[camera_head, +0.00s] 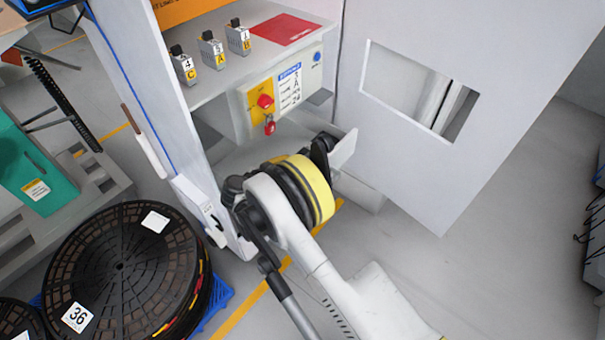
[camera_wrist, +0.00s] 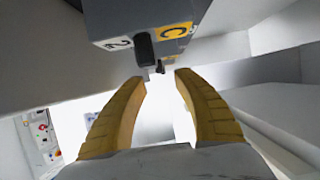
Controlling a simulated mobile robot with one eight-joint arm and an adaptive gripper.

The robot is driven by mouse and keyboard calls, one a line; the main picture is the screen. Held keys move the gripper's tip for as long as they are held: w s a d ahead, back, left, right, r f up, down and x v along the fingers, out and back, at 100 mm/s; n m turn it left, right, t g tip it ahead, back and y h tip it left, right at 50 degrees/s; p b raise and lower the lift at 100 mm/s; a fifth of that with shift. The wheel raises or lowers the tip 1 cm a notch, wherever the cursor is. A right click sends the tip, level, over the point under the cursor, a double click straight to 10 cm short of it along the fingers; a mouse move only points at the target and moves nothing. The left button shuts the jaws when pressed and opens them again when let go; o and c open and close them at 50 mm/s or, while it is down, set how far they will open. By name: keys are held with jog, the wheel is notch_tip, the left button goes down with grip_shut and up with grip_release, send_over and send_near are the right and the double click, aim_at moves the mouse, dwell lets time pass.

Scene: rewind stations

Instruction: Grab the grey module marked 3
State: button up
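Three grey modules stand in a row on the white shelf in the head view. The left one (camera_head: 185,66) is marked 4 and C. The middle one (camera_head: 213,52) is marked A; its small digit looks like a 3 but is hard to read. The right one (camera_head: 239,38) is marked B, its digit unclear. In the wrist view, my gripper (camera_wrist: 160,78) has its yellow fingers apart with nothing between them.
A panel with a red knob (camera_head: 265,101) and a label hangs at the shelf's (camera_head: 230,80) front. A red sheet (camera_head: 283,29) lies on the shelf. A white cabinet wall (camera_head: 430,150) stands right. Black reels (camera_head: 120,262) sit lower left.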

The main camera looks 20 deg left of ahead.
jog(key=b+x, duration=0.2)
jog(key=x, duration=0.3)
jog(key=shift+w+b, duration=0.1)
jog(key=shift+b, duration=0.3)
jog(key=shift+r, duration=0.1)
grip_shut()
